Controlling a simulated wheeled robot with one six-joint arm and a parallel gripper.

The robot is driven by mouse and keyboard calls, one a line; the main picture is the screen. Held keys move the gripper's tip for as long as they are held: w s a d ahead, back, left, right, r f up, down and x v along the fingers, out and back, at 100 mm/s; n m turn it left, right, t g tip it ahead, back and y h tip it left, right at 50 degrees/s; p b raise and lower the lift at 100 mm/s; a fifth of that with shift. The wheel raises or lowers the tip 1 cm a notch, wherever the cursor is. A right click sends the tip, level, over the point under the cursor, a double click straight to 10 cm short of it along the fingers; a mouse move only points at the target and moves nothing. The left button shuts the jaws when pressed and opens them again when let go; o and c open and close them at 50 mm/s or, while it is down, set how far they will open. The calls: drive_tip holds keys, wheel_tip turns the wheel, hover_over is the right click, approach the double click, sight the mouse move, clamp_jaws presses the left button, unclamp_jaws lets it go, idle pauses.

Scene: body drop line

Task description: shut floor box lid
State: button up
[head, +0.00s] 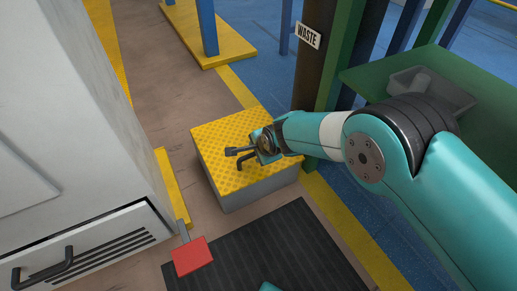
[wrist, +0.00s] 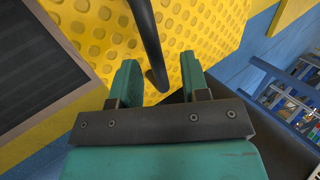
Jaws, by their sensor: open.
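A low grey box with a yellow studded top (head: 222,168) stands on the floor in the middle of the head view. I take it for the floor box, and the studded top for its lid. The top looks roughly level; I cannot tell whether it is fully closed. My gripper (head: 236,158) is over it, partly hidden by dark parts. In the wrist view my gripper (wrist: 160,82) is open, its teal fingers apart. A black bar (wrist: 146,35) runs between the fingers in front of the yellow surface (wrist: 85,25). Whether it touches either finger is unclear.
A white cabinet (head: 75,90) with a handled drawer (head: 85,245) stands at left. A red pad (head: 192,256) on a grey stem lies near a dark ribbed mat (head: 270,255).

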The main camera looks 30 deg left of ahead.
drive_tip(key=p+v, duration=0.9)
drive_tip(key=v, duration=0.8)
drive_tip(key=shift+s+r, duration=0.15)
drive_tip(key=shift+r, duration=0.1)
drive_tip(key=shift+d, duration=0.1)
drive_tip(key=d+r+n+g+p, duration=0.1)
drive_tip(key=d+r+n, duration=0.2)
drive_tip(key=d+r, duration=0.65)
drive_tip(key=d+r+n+p, duration=0.2)
drive_tip(key=d+r, duration=0.5)
drive_tip(key=r, duration=0.5)
drive_tip(key=s+d+r+n+g+h+p, duration=0.1)
drive_tip(key=s+d+r+n+g+p, duration=0.1)
drive_tip(key=s+d+r+n, duration=0.95)
drive_tip(key=s+d+r+m+p, duration=0.1)
drive_tip(key=s+d+r+p, duration=0.1)
drive_tip(key=r+p, duration=1.6)
drive_tip(key=s+d+r+m+p, duration=0.2)
drive_tip(key=d+r+p, duration=0.1)
drive_tip(key=r+p, duration=1.6)
drive_tip(key=shift+s+r+p, duration=0.2)
drive_tip(key=shift+r+p, duration=0.1)
drive_tip(key=shift+r, duration=0.4)
